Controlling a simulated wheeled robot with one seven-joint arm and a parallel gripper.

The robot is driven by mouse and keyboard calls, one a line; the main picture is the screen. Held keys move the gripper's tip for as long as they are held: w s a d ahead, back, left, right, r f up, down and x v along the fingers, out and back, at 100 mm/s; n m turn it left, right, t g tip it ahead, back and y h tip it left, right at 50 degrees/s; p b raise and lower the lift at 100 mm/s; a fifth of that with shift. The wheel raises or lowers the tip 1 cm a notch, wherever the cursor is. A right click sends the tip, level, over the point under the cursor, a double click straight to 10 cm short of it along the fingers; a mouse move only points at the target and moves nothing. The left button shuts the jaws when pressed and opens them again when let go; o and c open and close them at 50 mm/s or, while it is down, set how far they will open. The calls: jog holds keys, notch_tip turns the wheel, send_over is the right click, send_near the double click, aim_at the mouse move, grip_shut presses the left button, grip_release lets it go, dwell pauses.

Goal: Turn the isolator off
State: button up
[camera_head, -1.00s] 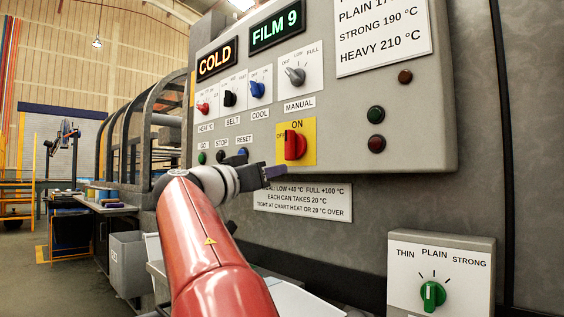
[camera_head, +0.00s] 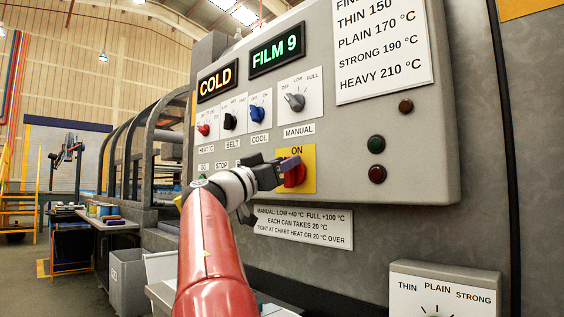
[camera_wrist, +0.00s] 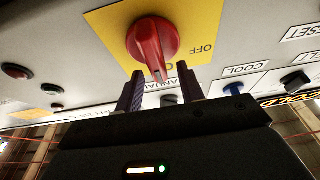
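The isolator is a red rotary knob (camera_head: 294,176) on a yellow plate (camera_head: 309,158) low on the grey control panel. Its ON label shows above it; in the head view the OFF side is hidden behind my gripper (camera_head: 287,164). In the wrist view, which is upside down, the red knob (camera_wrist: 150,40) has its narrow end pointing down, away from the OFF label at its right. My gripper (camera_wrist: 160,76) is open there, its two dark fingers apart on either side of the knob's narrow end. Contact cannot be told.
Red, black and blue small knobs (camera_head: 257,114) and a grey MANUAL knob (camera_head: 295,101) sit above the isolator. Green (camera_head: 376,144) and red (camera_head: 377,174) round buttons are to its right. A notice plate (camera_head: 303,228) hangs below, and a separate THIN/PLAIN/STRONG box (camera_head: 446,285) is lower right.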

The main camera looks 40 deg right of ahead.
grip_shut()
jog(key=shift+n, duration=0.3)
jog(key=shift+w+f+n+t+y+p, duration=0.3)
jog(key=shift+n+t+y+p, duration=0.75)
jog(key=shift+n, duration=2.55)
jog(key=shift+w+f+n+t+y+p, duration=0.3)
jog(key=shift+n+t+y+p, duration=0.75)
jog(key=shift+n, duration=2.55)
jog(key=shift+w+f+n+t+y+p, duration=0.25)
jog(key=shift+n+t+y+p, duration=0.7)
jog(key=shift+n, duration=2.65)
jog(key=shift+y, duration=0.25)
jog(key=shift+f, duration=0.1)
